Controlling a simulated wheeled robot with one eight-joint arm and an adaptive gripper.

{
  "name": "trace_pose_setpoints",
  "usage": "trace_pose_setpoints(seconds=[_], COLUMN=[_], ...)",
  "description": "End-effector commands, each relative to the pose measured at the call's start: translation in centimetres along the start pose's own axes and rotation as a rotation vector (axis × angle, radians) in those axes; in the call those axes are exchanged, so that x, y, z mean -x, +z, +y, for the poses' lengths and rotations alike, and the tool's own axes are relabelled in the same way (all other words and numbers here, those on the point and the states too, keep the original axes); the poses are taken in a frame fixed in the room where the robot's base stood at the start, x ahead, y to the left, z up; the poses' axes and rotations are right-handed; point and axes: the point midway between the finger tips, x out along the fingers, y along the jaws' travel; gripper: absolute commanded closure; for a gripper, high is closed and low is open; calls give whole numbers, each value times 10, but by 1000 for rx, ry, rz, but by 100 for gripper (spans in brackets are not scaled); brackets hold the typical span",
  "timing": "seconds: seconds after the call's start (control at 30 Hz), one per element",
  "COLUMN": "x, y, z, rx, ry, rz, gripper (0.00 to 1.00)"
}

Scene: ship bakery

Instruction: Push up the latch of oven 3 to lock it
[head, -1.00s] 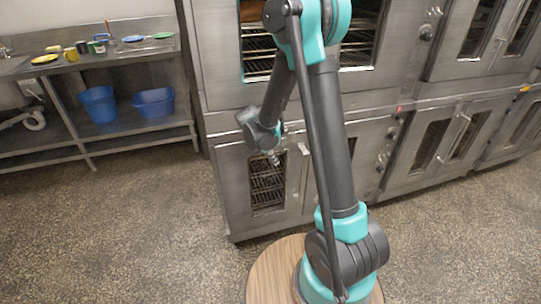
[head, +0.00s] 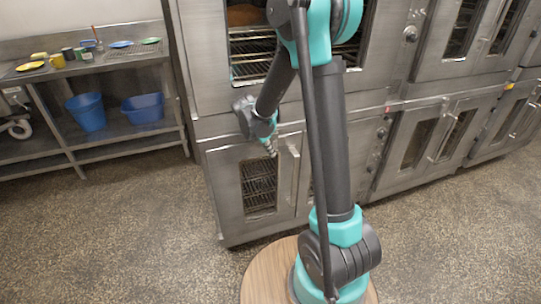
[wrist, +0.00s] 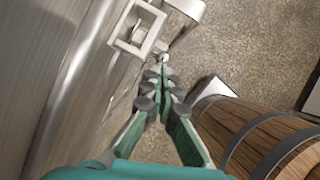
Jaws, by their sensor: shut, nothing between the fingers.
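The lower oven at the left of the bank (head: 225,190) has its windowed door shut; no oven number is readable. My gripper (head: 272,150) is in front of that door's upper part, left of its pale handle (head: 295,172). In the wrist view my gripper (wrist: 163,80) has its green fingers together at the tips, with nothing held. A pale square frame (wrist: 122,43), which looks like the latch fitting, is just beyond and left of the fingertips. A small metal knob-like piece (wrist: 163,58) shows right at the tips; whether they touch it cannot be told.
The upper oven (head: 205,60) holds wire racks and a brown loaf (head: 245,14). More ovens stand to the right (head: 400,150). A steel table (head: 110,65) with cups, plates and blue tubs (head: 88,112) is at the left.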

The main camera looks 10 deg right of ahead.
Motion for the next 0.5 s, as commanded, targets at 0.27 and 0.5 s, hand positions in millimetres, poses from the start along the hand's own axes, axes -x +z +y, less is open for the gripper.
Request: trace_pose_setpoints(seconds=[0.27, 0.5], x=[4, 2], y=[2, -2], z=[0, 1], rx=[0, 0], ry=[0, 0], rz=[0, 0], gripper=[100, 100])
